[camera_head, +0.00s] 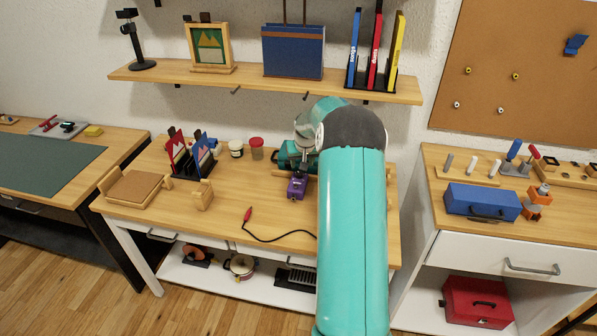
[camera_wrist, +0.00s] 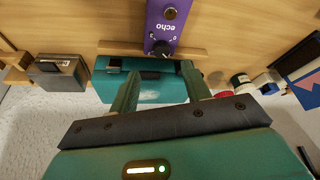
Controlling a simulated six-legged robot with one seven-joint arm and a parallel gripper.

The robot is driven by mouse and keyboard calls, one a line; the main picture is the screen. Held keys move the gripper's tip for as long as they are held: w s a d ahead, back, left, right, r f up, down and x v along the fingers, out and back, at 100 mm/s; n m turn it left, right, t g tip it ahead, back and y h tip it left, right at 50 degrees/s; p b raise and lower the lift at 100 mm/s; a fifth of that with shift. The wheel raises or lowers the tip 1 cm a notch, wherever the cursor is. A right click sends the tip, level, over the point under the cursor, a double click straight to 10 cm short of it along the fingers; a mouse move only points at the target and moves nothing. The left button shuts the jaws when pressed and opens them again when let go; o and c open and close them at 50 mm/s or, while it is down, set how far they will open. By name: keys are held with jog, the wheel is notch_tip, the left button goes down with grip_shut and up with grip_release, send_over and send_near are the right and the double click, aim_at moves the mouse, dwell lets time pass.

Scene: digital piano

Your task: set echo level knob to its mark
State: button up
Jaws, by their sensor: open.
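The purple echo pedal (camera_head: 297,188) stands on the middle workbench, just left of my arm in the head view. In the wrist view the pedal (camera_wrist: 166,14) is at the top centre, with its "echo" lettering upside down. Its black knob (camera_wrist: 162,48) is at the lower end of the visible face; its pointer and mark are too small to read. My gripper (camera_wrist: 160,72) is open, its two fingers spread either side of the knob's line. The knob appears beyond the fingertips, with nothing held. Whether a finger touches it I cannot tell.
A teal box (camera_wrist: 150,88) with dark fittings shows behind the fingers in the wrist view. Jars (camera_head: 256,148) and a red and blue book rack (camera_head: 190,160) stand left of the pedal. A black cable with a red plug (camera_head: 248,214) lies in front. A shelf (camera_head: 220,84) runs above.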

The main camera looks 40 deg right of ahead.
aim_at(300, 173)
jog(key=x, duration=0.7)
jog(key=shift+w+f, duration=0.15)
jog(key=shift+w, duration=0.1)
jog(key=c, duration=1)
